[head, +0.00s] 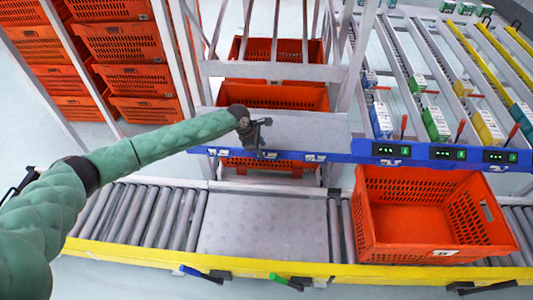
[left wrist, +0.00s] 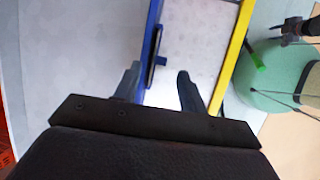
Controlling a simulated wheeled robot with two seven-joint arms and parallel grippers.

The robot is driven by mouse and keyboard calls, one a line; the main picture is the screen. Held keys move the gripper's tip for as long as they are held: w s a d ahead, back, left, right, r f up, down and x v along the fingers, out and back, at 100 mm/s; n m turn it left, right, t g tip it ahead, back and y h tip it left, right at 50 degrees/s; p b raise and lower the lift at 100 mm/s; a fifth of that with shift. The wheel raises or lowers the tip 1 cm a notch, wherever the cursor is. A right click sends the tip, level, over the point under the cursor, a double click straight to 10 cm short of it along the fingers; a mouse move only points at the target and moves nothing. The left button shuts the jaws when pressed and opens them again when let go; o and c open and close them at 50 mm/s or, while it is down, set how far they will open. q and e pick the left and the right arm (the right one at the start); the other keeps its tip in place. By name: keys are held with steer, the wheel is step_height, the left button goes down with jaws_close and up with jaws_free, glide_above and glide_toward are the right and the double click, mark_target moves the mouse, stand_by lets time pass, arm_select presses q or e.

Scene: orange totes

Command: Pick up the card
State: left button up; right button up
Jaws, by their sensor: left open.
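My left gripper (head: 256,140) hangs at the near edge of the grey shelf, by the blue rail (head: 280,156). In the left wrist view its two fingers (left wrist: 160,86) are apart, with nothing visible between them. Beyond the fingers, that view shows the blue rail (left wrist: 152,40), with a dark narrow strip (left wrist: 156,57) on it that I cannot identify. I cannot make out a card for certain in either view. Small white labels (head: 315,157) sit along the blue rail. My right gripper is not clearly seen.
An orange tote (head: 405,248) stands on the roller conveyor at right. A bare grey plate (head: 262,228) lies between rollers, behind a yellow rail (head: 220,257). Stacked orange totes (head: 127,42) stand at back left. Small boxes (head: 436,123) sit on sloped lanes at right. Metal posts rise behind the shelf.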

arm_select(q)
steer(key=shift+p+x, duration=0.35)
steer(key=shift+x, duration=1)
arm_select(e)
steer(key=shift+s+d+f, duration=0.2)
steer(key=shift+s+f, duration=0.1)
steer(key=shift+s, duration=0.2)
steer(key=shift+s+d+f, duration=0.2)
steer(key=shift+s+f, duration=0.1)
steer(key=shift+s, duration=0.2)
arm_select(q)
steer(key=shift+a, duration=0.1)
steer(key=c, duration=0.8)
arm_select(e)
steer(key=shift+d, duration=0.1)
arm_select(q)
steer(key=shift+r, duration=0.1)
arm_select(e)
steer(key=shift+f, duration=0.1)
